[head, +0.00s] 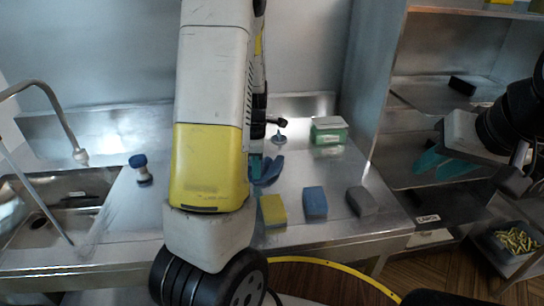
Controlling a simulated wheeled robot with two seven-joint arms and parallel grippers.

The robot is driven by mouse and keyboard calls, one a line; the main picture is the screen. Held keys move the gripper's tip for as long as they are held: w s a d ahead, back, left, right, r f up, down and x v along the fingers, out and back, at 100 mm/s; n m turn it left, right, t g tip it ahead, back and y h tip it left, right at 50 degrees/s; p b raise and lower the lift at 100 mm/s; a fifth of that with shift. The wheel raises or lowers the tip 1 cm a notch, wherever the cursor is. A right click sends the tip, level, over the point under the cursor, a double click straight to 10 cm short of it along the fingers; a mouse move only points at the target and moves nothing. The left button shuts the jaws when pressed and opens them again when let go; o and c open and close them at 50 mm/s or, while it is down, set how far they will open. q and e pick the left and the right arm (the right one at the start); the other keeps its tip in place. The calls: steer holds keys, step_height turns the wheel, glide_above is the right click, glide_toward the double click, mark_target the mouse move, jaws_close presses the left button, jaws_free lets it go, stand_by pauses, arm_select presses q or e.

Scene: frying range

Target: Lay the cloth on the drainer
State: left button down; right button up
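A blue, folded-looking piece (268,172) lies at the back middle of the steel counter, partly behind my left arm; it may be the cloth, but I cannot be sure. My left gripper's teal finger (255,167) shows beside it at the arm's edge. The arm hides the rest of this gripper, so its opening and any grip are unclear. A bare steel drainboard (125,215) lies between the sink and my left arm; I cannot tell whether it is the drainer. My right gripper (430,170) is at the right, in front of the shelves, its teal fingers apart and empty.
Yellow (272,209), blue (315,202) and grey (360,200) blocks line the counter's front. A green-and-white box (329,131) stands behind. A blue-topped brush (141,168) stands near the sink (60,205) and its tap (68,130). Steel shelves (420,95) are at right.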

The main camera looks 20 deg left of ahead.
arm_select(q)
step_height(320, 180, up, 9)
steer(key=s+d+r+m+t+h, duration=0.1)
steer(key=s+d+r+m+t, duration=0.2)
steer(key=m, duration=0.8)
steer(key=s+d+r+m+t+h, duration=0.1)
steer(key=s+d+r+m+t, duration=0.2)
steer(key=s+d+r+m, duration=0.5)
steer(key=s+r+m, duration=0.3)
steer(key=s, duration=0.3)
steer(key=shift+s, duration=0.2)
